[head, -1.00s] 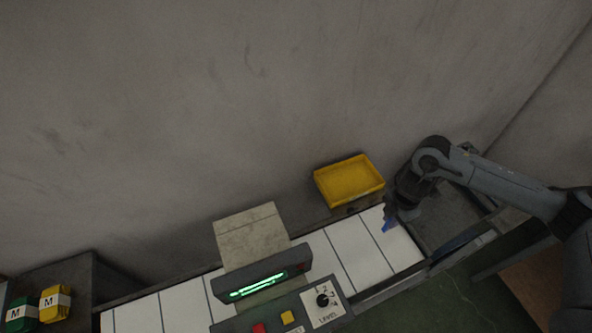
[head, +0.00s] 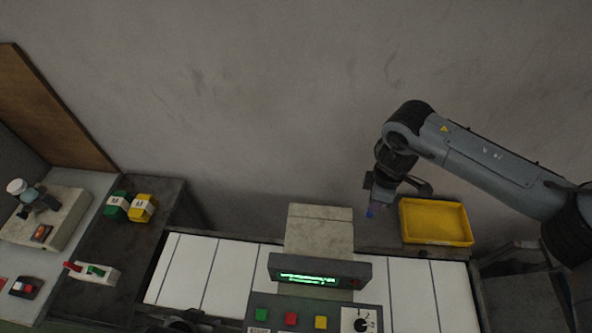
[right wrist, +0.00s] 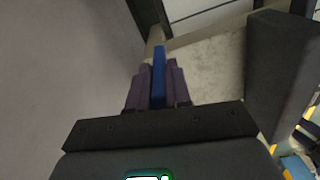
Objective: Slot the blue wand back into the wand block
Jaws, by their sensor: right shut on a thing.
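The blue wand (right wrist: 158,75) is clamped between the two fingers of my right gripper (right wrist: 157,90) and sticks out past them in the right wrist view. In the head view my right gripper (head: 371,203) hangs beyond the conveyor, just left of the yellow tray, with a small blue bit of the wand (head: 370,212) at its tip. The wand block (head: 105,272) appears to be the small white block at the left, with a red and a green piece in it. It is far from my right gripper. My left gripper does not show clearly.
A yellow tray (head: 436,222) stands right of my right gripper. A grey machine (head: 320,228) with a green display spans the white conveyor (head: 235,268); buttons and a dial are in front. Green (head: 118,206) and yellow (head: 143,207) bundles and a beige device (head: 45,220) are at left.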

